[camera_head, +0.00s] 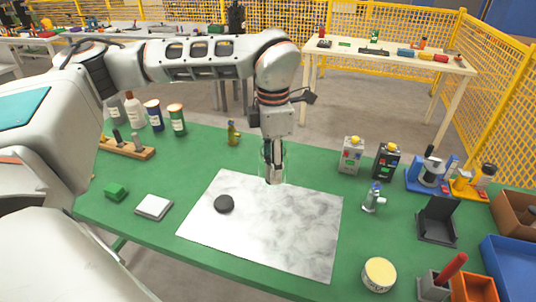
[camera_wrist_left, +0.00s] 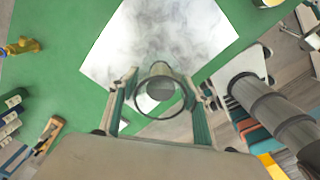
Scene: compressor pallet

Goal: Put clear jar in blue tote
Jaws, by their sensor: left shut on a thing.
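The clear jar (camera_head: 266,152) is between the fingers of my left gripper (camera_head: 274,176), above the far part of the marbled sheet. The gripper is shut on it. In the left wrist view the clear jar (camera_wrist_left: 160,96) shows as a round rim between the two fingers, with a grey disc seen through it. The jar is see-through and partly covered by the fingers in the head view. The blue tote (camera_head: 510,265) is at the right edge of the head view, cut off by the frame. My right gripper is not in view.
A black disc (camera_head: 223,204) lies on the marbled sheet (camera_head: 290,225). A brown box (camera_head: 512,212) adjoins the tote.

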